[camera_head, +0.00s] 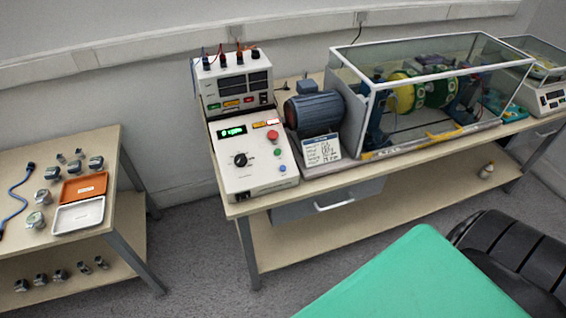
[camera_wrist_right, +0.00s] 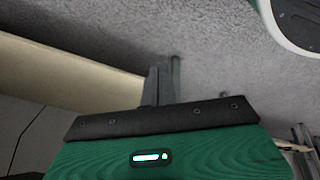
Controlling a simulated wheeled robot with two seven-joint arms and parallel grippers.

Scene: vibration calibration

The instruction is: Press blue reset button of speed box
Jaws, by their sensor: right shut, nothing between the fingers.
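The speed box (camera_head: 262,180) is a white sloped control box on the bench, with a green lit display, a black knob and a red button. Its small blue reset button (camera_head: 282,168) sits low on the right of the panel, below a green button (camera_head: 278,152). Nothing covers the blue button in the head view. My right gripper (camera_wrist_right: 163,85) shows in the wrist view, its dark fingers together and empty over grey carpet. The speed box is not visible in that view, and no gripper shows in the head view. My left gripper is out of view.
A power supply (camera_head: 236,88) with cables stands behind the speed box. A motor (camera_head: 313,108) and a glass-covered rig (camera_head: 430,90) stand to its right, with a small sign (camera_head: 321,150) in front. A side table (camera_head: 118,205) at left holds trays and weights. Carpet separates the tables.

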